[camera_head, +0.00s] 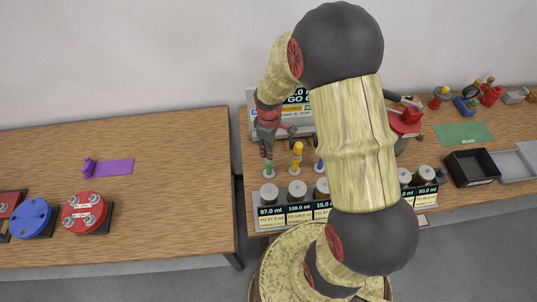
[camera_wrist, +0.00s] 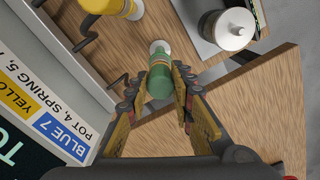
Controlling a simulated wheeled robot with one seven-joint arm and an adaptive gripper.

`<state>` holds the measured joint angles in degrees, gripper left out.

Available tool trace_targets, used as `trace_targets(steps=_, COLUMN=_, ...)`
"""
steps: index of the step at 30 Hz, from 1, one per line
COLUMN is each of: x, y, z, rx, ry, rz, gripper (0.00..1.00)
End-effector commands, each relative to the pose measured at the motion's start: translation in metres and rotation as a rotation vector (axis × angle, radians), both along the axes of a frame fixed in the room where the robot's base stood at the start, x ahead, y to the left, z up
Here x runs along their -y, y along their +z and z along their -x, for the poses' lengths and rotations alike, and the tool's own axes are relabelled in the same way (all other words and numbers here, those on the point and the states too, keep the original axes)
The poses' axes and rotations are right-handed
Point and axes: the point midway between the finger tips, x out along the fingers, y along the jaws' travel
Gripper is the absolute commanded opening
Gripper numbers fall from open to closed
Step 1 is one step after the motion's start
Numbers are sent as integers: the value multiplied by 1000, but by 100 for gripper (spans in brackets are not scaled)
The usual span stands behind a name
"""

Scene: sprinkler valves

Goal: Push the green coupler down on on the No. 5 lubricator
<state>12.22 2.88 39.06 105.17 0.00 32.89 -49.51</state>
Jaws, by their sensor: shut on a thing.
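A green coupler (camera_wrist: 160,80) is between the fingertips of my gripper (camera_wrist: 160,95) in the wrist view, and the fingers are shut on its sides. Its far end meets a small pale round piece on the wooden table. In the head view my gripper (camera_head: 268,140) points down at the left end of the right table, with the green coupler (camera_head: 268,164) below it. I cannot make out a No. 5 on any part. A white-lidded pot (camera_head: 269,192) stands in front of the coupler and also shows in the wrist view (camera_wrist: 233,28).
A yellow coupler (camera_head: 297,155) and a blue one (camera_head: 318,165) stand to the right. A sign board (camera_head: 262,112) is close behind. Several pots with ml displays line the front edge. My arm hides the middle. A black tray (camera_head: 470,168) is at right.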

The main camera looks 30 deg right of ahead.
Motion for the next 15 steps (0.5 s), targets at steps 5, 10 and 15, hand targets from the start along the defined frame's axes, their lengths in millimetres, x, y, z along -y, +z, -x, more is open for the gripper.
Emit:
trace_targets(steps=5, x=0, y=0, z=0, rx=0, ry=0, rz=0, gripper=5)
trace_targets(steps=10, x=0, y=0, z=0, rx=0, ry=0, rz=0, gripper=0)
trace_targets(steps=15, x=0, y=4, z=0, rx=1, ry=0, rz=1, gripper=0)
